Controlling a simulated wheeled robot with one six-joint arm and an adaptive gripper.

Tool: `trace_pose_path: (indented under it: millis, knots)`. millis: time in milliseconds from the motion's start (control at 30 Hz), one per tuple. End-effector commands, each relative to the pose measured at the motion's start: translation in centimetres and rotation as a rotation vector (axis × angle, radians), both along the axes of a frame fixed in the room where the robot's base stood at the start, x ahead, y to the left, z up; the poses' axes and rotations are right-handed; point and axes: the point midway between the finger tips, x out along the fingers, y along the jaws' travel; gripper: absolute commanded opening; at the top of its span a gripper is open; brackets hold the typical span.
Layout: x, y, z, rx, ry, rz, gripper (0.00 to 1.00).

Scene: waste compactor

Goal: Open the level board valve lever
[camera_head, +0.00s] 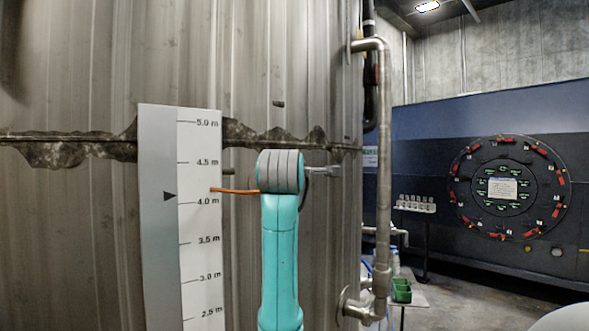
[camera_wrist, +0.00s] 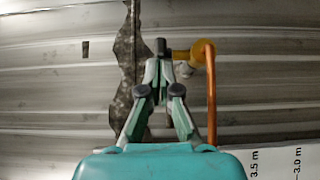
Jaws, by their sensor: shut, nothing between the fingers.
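The level board (camera_head: 160,220) is a tall grey-and-white scale on the metal wall, with a black pointer slightly above 4.0 m. The orange valve lever (camera_head: 236,191) runs nearly level from the board's scale to behind my arm. In the wrist view the lever (camera_wrist: 211,100) bends at an orange-yellow fitting (camera_wrist: 186,54) and runs down the picture. My gripper (camera_wrist: 160,66) is shut and empty. Its tips appear just left of the fitting; I cannot tell if they touch. The head view mostly hides the gripper behind my arm.
A vertical pipe (camera_head: 384,170) stands right of the wall's edge. A rusty seam (camera_wrist: 125,75) crosses the corrugated wall.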

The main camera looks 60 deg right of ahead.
Motion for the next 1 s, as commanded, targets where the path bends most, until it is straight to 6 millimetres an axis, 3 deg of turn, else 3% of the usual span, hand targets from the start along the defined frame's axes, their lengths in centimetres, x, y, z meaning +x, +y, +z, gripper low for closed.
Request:
trace_pose_path:
  millis: [400, 1000]
  knots:
    - [-1.3, -1.0, 0.0, 0.0, -0.001, -0.006, 0.0]
    - [-1.7, -1.3, 0.0, 0.0, -0.001, -0.014, 0.0]
